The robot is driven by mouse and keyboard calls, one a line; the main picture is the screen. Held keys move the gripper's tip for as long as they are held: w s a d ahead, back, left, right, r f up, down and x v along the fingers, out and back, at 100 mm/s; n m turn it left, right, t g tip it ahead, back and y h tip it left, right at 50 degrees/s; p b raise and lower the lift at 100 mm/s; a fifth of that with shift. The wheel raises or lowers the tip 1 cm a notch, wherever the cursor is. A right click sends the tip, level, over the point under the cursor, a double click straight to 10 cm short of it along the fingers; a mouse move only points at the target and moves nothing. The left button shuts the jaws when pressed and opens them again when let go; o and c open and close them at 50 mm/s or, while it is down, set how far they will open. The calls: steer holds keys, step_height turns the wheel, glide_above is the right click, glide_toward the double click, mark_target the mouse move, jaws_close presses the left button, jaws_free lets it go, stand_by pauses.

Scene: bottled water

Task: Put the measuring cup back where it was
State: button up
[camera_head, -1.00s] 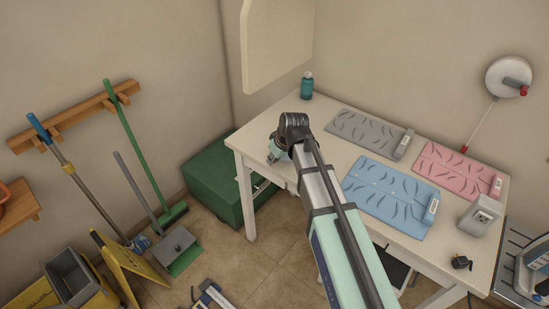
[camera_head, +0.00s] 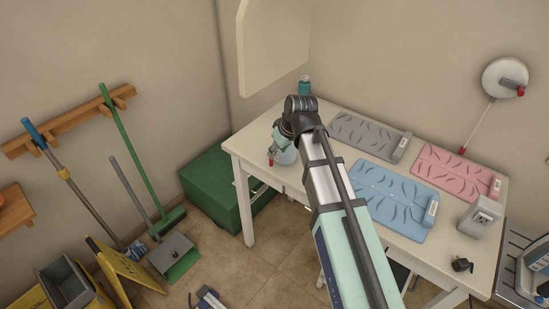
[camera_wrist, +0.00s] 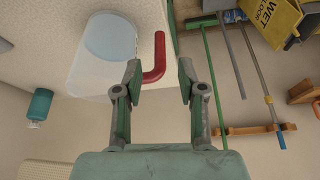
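The clear measuring cup (camera_wrist: 88,68) with pale blue contents stands on the white table, to the upper left in the wrist view. Its red handle (camera_wrist: 159,58) lies between the two fingers of my gripper (camera_wrist: 159,70), nearer the left one. The fingers are apart and not closed on the handle; I cannot tell whether the left one touches it. In the head view the cup (camera_head: 287,157) shows partly below my gripper (camera_head: 279,143), near the table's left edge. My wrist hides the rest of it.
A teal bottle (camera_head: 305,86) stands at the table's back corner; it also shows in the wrist view (camera_wrist: 40,105). Grey (camera_head: 362,133), blue (camera_head: 392,196) and pink (camera_head: 452,168) mats lie to the right. A green box (camera_head: 213,187) stands on the floor left of the table (camera_head: 256,131).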

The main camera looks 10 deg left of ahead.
steer(key=shift+v, duration=1.95)
steer(key=shift+f, duration=0.1)
